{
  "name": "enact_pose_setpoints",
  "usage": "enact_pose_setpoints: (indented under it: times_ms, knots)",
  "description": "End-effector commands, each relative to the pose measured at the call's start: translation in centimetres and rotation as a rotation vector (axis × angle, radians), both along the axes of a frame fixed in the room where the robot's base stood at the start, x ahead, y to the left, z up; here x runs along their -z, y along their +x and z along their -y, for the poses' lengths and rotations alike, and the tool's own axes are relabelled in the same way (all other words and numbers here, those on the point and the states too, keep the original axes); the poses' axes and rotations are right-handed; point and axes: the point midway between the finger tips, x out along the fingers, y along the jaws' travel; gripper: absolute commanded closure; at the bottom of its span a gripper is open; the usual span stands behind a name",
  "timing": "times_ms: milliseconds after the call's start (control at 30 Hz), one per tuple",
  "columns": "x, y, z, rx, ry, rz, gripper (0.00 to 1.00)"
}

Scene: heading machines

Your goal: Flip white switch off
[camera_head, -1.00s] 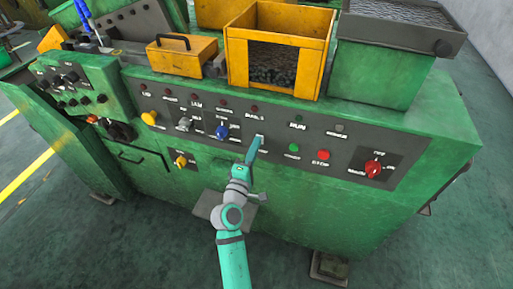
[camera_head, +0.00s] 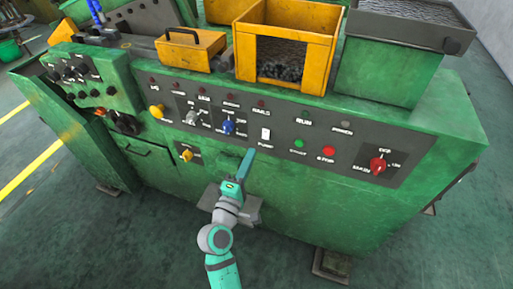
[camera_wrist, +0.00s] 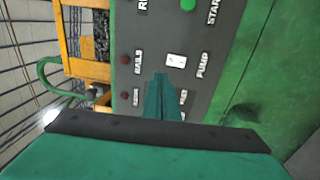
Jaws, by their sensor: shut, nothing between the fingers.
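The white switch (camera_head: 266,134) is a small upright rectangle on the dark control panel, above the label PUMP. In the wrist view the white switch (camera_wrist: 176,61) appears turned on its side, just beyond and slightly right of the fingertips. My gripper (camera_head: 248,155) is shut with nothing in it. Its teal fingers point up at the panel, a little below and left of the switch, and look apart from it. The closed fingers also show in the wrist view (camera_wrist: 161,80). Which way the switch is set is too small to tell.
Beside the switch are a blue knob (camera_head: 228,127), a green button (camera_head: 298,143), a red button (camera_head: 328,151) and a red rotary switch (camera_head: 377,165). A yellow bin (camera_head: 330,52) stands on the green machine above. A grey plate (camera_head: 245,212) juts out below my gripper.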

Motion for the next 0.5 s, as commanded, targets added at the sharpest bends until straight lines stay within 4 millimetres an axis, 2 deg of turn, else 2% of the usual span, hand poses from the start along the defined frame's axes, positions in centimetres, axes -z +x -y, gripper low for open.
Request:
enact_pose_setpoints:
  times_ms: [100, 200, 500]
  knots:
    - [-0.2, -1.9, -0.2, 0.007, 0.000, -0.001, 1.00]
    - [-0.3, -3.0, -0.4, 0.009, -0.001, -0.001, 1.00]
    - [-0.5, -4.1, -0.6, 0.013, 0.000, -0.001, 1.00]
